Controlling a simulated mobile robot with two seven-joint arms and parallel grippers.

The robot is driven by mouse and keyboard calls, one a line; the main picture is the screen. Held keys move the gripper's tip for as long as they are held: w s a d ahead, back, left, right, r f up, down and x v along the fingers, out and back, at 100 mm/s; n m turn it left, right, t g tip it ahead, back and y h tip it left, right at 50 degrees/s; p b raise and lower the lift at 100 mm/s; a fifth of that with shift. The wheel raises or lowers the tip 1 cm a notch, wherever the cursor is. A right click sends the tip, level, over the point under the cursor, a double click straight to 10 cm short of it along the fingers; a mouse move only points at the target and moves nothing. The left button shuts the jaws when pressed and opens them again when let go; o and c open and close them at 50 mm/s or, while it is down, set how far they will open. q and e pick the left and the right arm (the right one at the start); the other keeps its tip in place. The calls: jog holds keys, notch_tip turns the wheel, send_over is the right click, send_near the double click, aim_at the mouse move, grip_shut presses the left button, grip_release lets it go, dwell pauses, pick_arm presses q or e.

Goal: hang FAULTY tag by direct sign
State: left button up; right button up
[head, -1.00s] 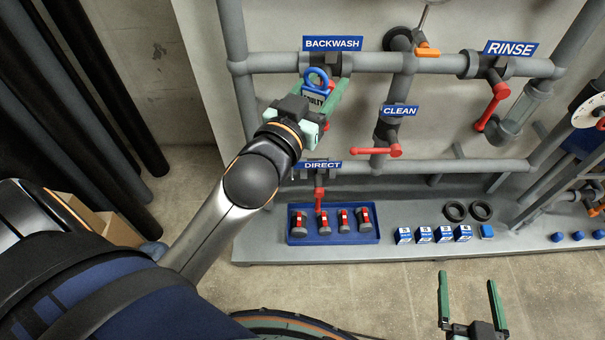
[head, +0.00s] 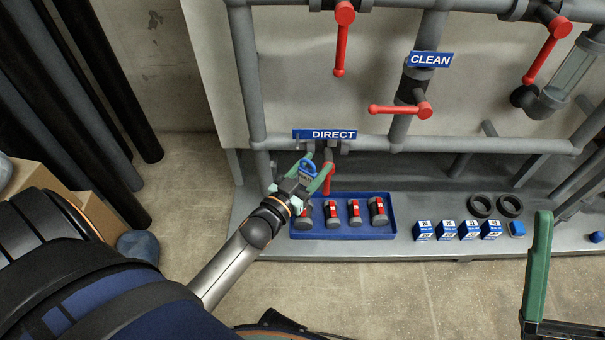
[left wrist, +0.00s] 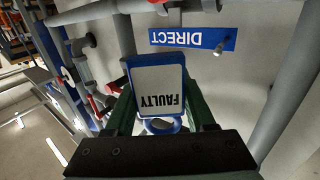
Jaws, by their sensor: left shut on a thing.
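The FAULTY tag (left wrist: 160,90), a white plate with a blue edge and a blue ring, is held between the green fingers of my left gripper (head: 318,176). In the head view the tag (head: 307,169) is small, just below the DIRECT sign (head: 325,134). The DIRECT sign also shows in the left wrist view (left wrist: 192,38), beyond the tag and apart from it. A red handle (head: 329,178) hangs under the sign, close beside the gripper; whether they touch is unclear. My right gripper (head: 537,270) is at the lower right, with only one finger clearly in view.
A blue tray (head: 345,233) with several grey-and-red parts lies just below the left gripper. Several blue-and-white boxes (head: 446,230) and two black rings (head: 496,206) sit on the ledge to the right. The CLEAN sign (head: 430,60) and a red handle (head: 400,109) are above right.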

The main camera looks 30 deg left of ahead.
aim_at(303, 144)
pick_arm(q)
jog(key=shift+n+y, duration=0.4)
jog(key=shift+y, duration=0.3)
jog(key=shift+w+a+f+b, duration=0.9)
jog(key=shift+w+a+b, duration=0.1)
jog(key=shift+w+a, duration=0.4)
jog(key=shift+w+a+f+b, duration=0.85)
jog(key=shift+w+a+b, duration=0.15)
jog(key=shift+w+a, duration=0.4)
jog(key=shift+w+a+f+b, duration=0.9)
jog(key=shift+w+a+b, duration=0.1)
jog(key=shift+w+a, duration=0.4)
jog(key=shift+w+a+f+b, duration=0.35)
jog(key=shift+w, duration=0.3)
pick_arm(e)
notch_tip(303, 144, down, 7)
jog(key=shift+w+a+m, duration=0.2)
jog(key=shift+a+m, duration=0.15)
jog(key=shift+m, duration=0.05)
pick_arm(q)
jog(key=o, duration=1.4)
